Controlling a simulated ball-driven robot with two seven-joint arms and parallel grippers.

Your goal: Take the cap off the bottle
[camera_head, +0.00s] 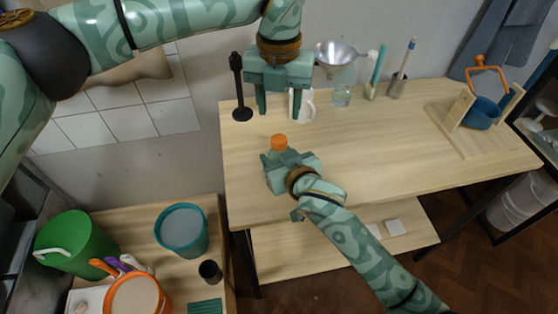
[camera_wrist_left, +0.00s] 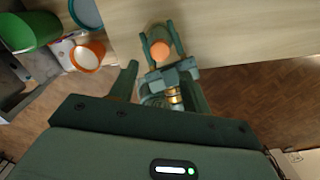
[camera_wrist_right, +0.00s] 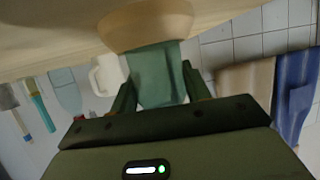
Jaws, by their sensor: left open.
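The bottle stands near the front left of the wooden table, with its orange cap (camera_head: 279,142) on top. My right gripper (camera_head: 284,160) is shut around the bottle below the cap and hides most of its body in the head view. In the right wrist view, the bottle's teal body (camera_wrist_right: 158,78) sits between the fingers, with a wider tan part toward the tabletop. My left gripper (camera_head: 280,108) is open, empty, pointing down, above and behind the bottle. The left wrist view shows the cap (camera_wrist_left: 160,50) beyond its spread fingers, apart from them.
A black stand (camera_head: 240,88), white mug (camera_head: 302,105), metal funnel (camera_head: 337,54) and brushes line the table's back. A wooden frame with a blue pot (camera_head: 482,113) stands at right. Buckets (camera_head: 181,231) occupy a lower surface at left. The table's middle is clear.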

